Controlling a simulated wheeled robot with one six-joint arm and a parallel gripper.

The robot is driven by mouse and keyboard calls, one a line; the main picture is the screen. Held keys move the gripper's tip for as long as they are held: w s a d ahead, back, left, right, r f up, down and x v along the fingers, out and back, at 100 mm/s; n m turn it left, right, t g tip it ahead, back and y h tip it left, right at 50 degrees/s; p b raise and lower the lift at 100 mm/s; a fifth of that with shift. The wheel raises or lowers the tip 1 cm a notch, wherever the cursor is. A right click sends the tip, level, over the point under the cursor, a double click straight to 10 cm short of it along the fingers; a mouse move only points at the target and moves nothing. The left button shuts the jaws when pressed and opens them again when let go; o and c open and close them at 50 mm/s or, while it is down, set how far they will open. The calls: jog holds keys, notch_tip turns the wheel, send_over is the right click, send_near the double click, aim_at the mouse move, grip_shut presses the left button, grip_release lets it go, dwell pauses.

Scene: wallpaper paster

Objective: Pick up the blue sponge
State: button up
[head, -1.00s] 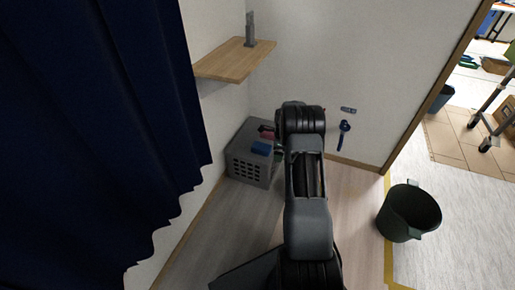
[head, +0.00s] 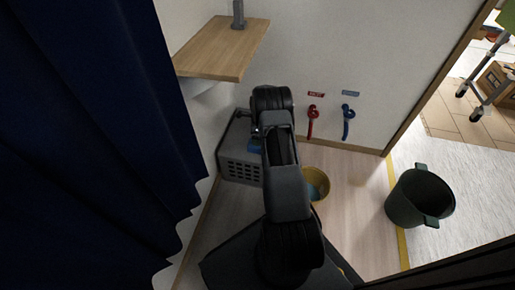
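A small blue block that looks like the blue sponge (head: 254,147) shows on top of the grey crate (head: 238,168), just left of my arm. My arm hides part of it and the right side of the crate top. My arm reaches forward over the crate area. My gripper is hidden behind the arm's own links, so its fingers do not show. A yellow bucket (head: 324,181) stands on the floor right of my arm, with something light blue inside that I cannot make out.
A wooden shelf (head: 215,50) juts from the wall above the crate. A dark blue curtain (head: 85,150) fills the left. Red (head: 312,120) and blue (head: 347,122) taps are on the wall. A dark green bucket (head: 415,198) stands right, with clear floor between the buckets.

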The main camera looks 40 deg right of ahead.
aim_at(251, 148)
jog(key=shift+s+a+f+b, duration=0.1)
jog(key=shift+f+b, duration=0.8)
jog(key=shift+f, duration=1.05)
jog(key=shift+s+f+b, duration=0.1)
jog(key=shift+f+b, duration=0.8)
jog(key=shift+f, duration=1)
jog(key=shift+c, duration=0.3)
jog(key=c, duration=0.9)
jog(key=shift+r, duration=0.1)
jog(key=shift+c, duration=0.2)
